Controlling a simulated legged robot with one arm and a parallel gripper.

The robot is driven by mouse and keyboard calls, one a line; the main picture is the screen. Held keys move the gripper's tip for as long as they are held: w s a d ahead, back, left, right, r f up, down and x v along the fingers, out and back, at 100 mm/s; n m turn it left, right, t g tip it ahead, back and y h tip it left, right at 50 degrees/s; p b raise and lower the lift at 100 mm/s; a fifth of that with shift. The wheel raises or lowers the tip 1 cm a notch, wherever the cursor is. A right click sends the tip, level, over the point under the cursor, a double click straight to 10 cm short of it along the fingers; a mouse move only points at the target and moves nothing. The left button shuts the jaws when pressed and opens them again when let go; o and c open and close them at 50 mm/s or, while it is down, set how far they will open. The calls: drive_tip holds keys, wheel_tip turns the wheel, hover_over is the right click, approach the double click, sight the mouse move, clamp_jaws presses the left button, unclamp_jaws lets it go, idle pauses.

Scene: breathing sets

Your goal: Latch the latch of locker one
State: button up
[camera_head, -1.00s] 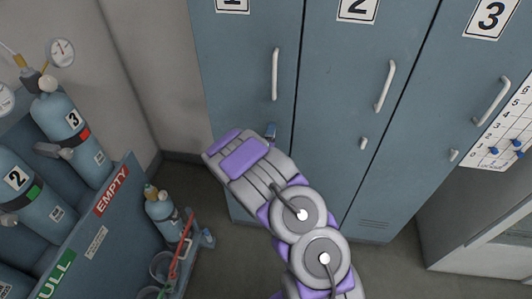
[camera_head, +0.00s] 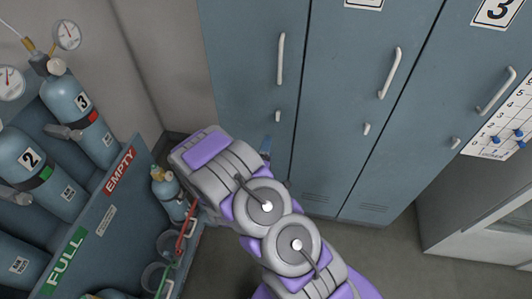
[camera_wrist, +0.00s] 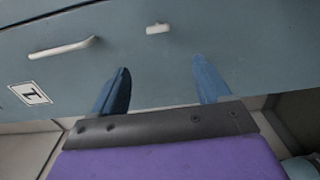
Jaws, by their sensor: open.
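Locker one's blue-grey door (camera_head: 245,75) is the leftmost door in the head view and looks closed. Its latch (camera_head: 277,116) is a short pale knob, upright, below the long handle (camera_head: 281,58). In the wrist view the latch (camera_wrist: 157,28) lies near the top, beyond the gap between the fingers, and the "1" label (camera_wrist: 30,93) is at left. My gripper (camera_wrist: 162,85) is open and empty, its two blue fingers pointing toward the door, apart from the latch.
Locker two (camera_head: 345,110) and locker three (camera_head: 440,90) stand to the right with similar handles and latches. A cylinder rack (camera_head: 110,215) marked EMPTY and FULL is at left, with a small cylinder (camera_head: 170,195) close beside my arm. Floor (camera_head: 390,265) is clear at lower right.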

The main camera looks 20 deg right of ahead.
drive_tip(key=shift+v, duration=0.75)
drive_tip(key=s+a+r+m+g+y, duration=0.4)
drive_tip(key=a+m+g+y, duration=0.1)
drive_tip(key=a, duration=0.2)
drive_tip(key=s+a+r+m+g+y, duration=0.4)
drive_tip(key=a+g+y, duration=0.1)
drive_tip(key=a, duration=0.2)
drive_tip(key=s+d+r+g, duration=0.1)
drive_tip(key=s+r, duration=0.3)
drive_tip(key=s, duration=0.5)
drive_tip(key=s+d+r+m+g, duration=0.1)
drive_tip(key=s+d+r+g, duration=0.1)
drive_tip(key=s, duration=0.7)
drive_tip(key=s+d+r+m+g, duration=0.1)
drive_tip(key=s+d+r+g, duration=0.1)
drive_tip(key=s+r, duration=0.4)
drive_tip(key=s+g, duration=0.1)
drive_tip(key=s, duration=0.3)
drive_tip(key=shift+r+g, duration=0.4)
